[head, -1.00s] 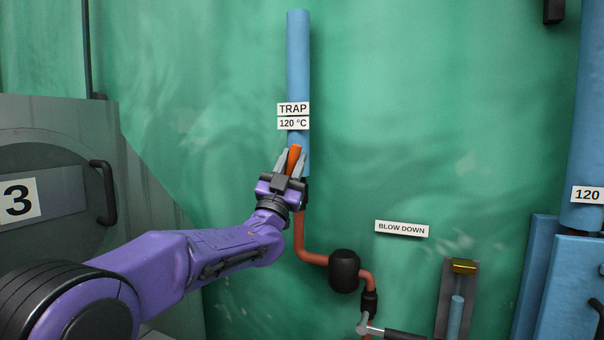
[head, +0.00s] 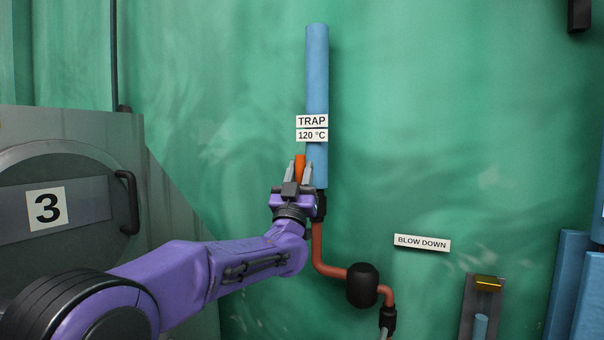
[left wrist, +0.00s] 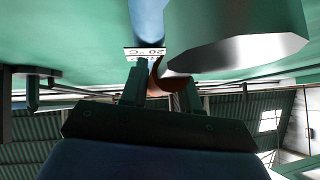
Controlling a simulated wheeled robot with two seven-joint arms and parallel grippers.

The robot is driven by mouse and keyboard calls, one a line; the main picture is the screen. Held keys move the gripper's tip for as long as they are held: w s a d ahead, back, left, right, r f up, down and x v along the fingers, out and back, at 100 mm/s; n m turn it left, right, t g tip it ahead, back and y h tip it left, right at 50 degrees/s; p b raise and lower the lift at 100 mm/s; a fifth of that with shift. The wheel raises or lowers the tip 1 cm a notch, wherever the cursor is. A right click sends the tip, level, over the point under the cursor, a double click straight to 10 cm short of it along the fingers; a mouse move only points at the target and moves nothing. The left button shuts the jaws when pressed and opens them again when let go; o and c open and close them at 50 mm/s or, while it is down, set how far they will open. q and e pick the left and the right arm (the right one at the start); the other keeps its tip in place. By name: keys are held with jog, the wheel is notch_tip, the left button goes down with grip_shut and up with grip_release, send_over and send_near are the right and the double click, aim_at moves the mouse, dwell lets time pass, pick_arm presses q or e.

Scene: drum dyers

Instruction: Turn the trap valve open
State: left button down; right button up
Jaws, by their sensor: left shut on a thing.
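The trap valve's orange handle (head: 300,166) stands nearly upright in the head view, just left of the lower end of the blue pipe (head: 317,75). The pipe carries the TRAP label (head: 312,121) and a 120 °C label. My left gripper (head: 301,172) is shut on the handle from below, with one finger on each side. In the left wrist view the handle (left wrist: 168,84) shows between the fingers. The valve body is mostly hidden behind my gripper. My right gripper is not in view.
An orange-red pipe (head: 318,248) runs down from the valve to a black rounded fitting (head: 362,285). A BLOW DOWN sign (head: 422,243) is on the green wall at right. A grey drum door marked 3 (head: 60,210), with a black handle (head: 127,202), stands at left.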

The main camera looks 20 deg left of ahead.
pick_arm(q)
jog(key=c, duration=1.1)
grip_release()
jog(key=shift+f, duration=0.15)
jog(key=shift+o, duration=0.9)
jog(key=shift+a, duration=0.15)
jog(key=b+v, duration=0.4)
jog(key=v, duration=0.6)
jog(key=shift+s+f, duration=0.15)
jog(key=shift+s, duration=0.05)
